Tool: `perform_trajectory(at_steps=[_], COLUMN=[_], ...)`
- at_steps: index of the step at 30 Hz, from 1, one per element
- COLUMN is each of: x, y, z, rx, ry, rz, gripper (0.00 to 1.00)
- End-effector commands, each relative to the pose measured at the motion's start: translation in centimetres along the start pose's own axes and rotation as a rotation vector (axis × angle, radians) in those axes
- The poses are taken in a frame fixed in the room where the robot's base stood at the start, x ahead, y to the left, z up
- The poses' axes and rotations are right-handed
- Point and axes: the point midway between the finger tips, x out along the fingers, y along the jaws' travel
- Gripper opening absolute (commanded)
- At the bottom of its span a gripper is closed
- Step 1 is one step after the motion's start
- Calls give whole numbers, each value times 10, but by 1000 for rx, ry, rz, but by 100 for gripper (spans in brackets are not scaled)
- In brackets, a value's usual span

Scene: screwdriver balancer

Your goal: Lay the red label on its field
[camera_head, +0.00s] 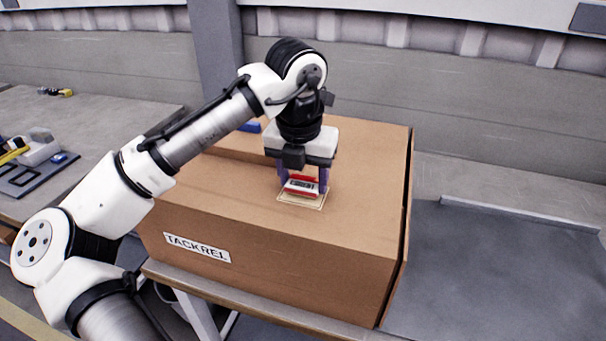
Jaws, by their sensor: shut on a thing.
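The red label (302,186), red with a white band and dark print, is between the fingers of my gripper (304,182). My gripper points down and is shut on it. The field (301,203) is a pale outlined rectangle on top of the large cardboard box (235,200). The label is over the field and hides most of it; the field's front edge shows in front of the label. I cannot tell whether the label touches the box top. The label looks slightly tilted.
The box carries a "TACKREL" sticker (197,247) on its front and stands on a table (270,311). A blue item (250,126) is partly hidden behind my arm. Tools and a dark tray (33,178) lie on a bench at the left. The box top's right side is clear.

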Motion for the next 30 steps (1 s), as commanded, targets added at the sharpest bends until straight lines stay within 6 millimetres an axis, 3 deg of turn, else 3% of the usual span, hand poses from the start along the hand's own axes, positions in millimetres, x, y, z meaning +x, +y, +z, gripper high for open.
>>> perform_trajectory(at_steps=[30], x=[7], y=[0], z=[-1], rx=[0], ry=[0], rz=[-1], gripper=[28])
